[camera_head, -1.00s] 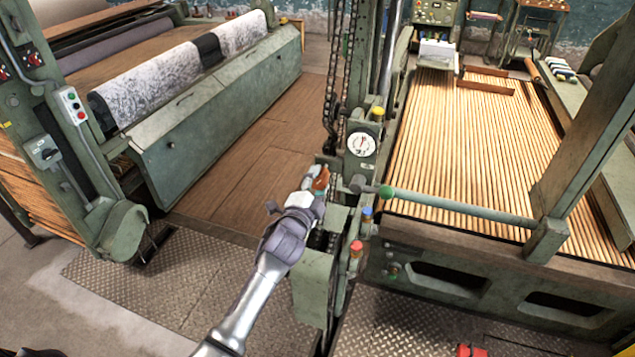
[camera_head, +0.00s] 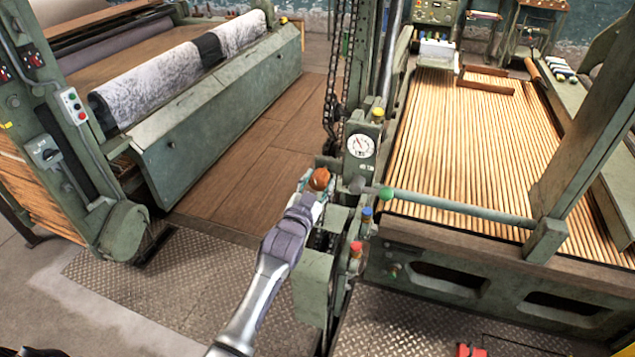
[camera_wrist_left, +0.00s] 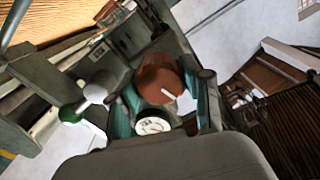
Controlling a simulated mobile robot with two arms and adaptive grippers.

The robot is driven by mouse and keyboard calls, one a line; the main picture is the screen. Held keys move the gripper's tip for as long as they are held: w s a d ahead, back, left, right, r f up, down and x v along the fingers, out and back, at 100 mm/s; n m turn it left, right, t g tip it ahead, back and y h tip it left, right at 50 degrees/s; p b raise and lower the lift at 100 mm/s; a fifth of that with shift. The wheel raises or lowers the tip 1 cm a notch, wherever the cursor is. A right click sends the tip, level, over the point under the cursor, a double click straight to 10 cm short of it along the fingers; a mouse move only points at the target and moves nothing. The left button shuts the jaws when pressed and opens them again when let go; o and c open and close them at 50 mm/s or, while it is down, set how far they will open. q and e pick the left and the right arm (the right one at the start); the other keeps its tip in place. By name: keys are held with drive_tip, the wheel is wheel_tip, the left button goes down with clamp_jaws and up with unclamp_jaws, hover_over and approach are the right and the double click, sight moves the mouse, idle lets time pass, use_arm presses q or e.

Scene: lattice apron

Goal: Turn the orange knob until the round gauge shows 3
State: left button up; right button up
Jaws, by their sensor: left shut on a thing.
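The orange knob (camera_head: 319,178) sits on the green machine post below the round gauge. My left gripper (camera_head: 317,186) is shut on the knob, its fingers on either side of it. In the left wrist view the knob (camera_wrist_left: 160,78) shows with a pale mark on it, between the two fingers (camera_wrist_left: 165,100). The round white gauge (camera_head: 361,146) has a dark needle, but its figures are too small to read. The gauge also shows partly in the left wrist view (camera_wrist_left: 152,125). My right gripper is not clearly in view.
A bar with a green ball end (camera_head: 386,193) lies just right of the knob. A blue button (camera_head: 367,212) and a red button (camera_head: 356,247) are below. Chains (camera_head: 336,85) hang behind. Open wooden floor (camera_head: 240,165) lies to the left.

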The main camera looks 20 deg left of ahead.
use_arm(q)
drive_tip(key=shift+n, duration=0.6)
drive_tip(key=shift+f, duration=0.1)
drive_tip(key=o, duration=1.2)
drive_tip(key=shift+c, duration=0.2)
drive_tip(key=s, duration=1.2)
drive_tip(key=shift+a, duration=0.2)
